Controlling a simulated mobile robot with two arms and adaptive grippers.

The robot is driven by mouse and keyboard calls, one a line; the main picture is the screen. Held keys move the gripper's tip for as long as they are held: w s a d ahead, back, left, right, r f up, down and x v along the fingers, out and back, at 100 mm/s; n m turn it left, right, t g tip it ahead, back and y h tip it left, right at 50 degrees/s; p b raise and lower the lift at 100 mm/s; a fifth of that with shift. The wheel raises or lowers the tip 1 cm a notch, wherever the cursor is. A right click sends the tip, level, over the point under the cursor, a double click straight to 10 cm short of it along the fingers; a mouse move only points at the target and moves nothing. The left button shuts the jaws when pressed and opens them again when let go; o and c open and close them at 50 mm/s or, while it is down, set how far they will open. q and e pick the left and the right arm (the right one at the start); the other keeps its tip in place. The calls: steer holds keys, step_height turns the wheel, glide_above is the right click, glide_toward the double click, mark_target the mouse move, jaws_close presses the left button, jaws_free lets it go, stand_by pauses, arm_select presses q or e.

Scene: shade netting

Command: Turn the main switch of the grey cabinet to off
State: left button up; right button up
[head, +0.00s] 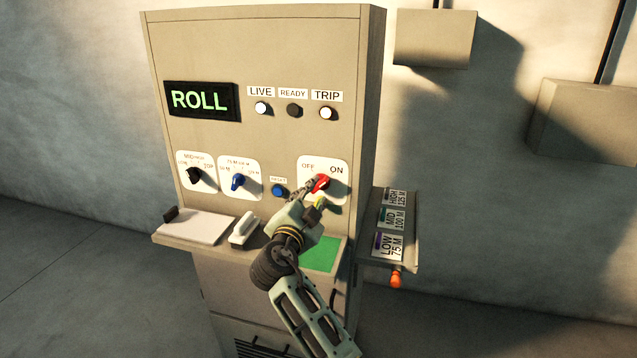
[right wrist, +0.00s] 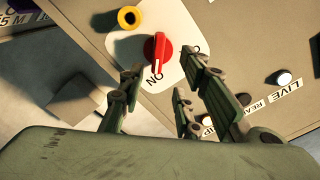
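The grey cabinet (head: 262,50) stands upright in the head view. Its main switch is a red rotary handle (head: 321,182) on a white plate (head: 338,184) marked OFF at left and ON at right. In the right wrist view the red handle (right wrist: 157,50) points to the ON mark. My right gripper (head: 309,190) is right in front of the switch. In the wrist view its fingers (right wrist: 165,85) are spread apart with the handle just beyond the gap; nothing is held. Whether a finger touches the handle I cannot tell. My left gripper is out of view.
Left of the switch are a blue button (head: 279,191), a blue selector (head: 237,182) and a black selector (head: 193,175). A ledge below holds a white pad (head: 195,227) and a white handset-like object (head: 243,230). A side shelf (head: 410,235) with labelled cards juts out at right.

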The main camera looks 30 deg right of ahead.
mark_target(320, 187)
steer(key=p+x, duration=0.1)
steer(key=x, duration=0.3)
steer(key=shift+d+f, duration=0.15)
steer(key=shift+f, duration=0.05)
steer(key=shift+w+d, duration=0.25)
steer(key=shift+c, duration=1.1)
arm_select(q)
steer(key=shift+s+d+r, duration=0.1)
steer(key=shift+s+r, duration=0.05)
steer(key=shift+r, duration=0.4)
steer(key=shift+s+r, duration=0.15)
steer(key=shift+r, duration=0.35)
arm_select(e)
steer(key=shift+f, duration=0.1)
jaws_close()
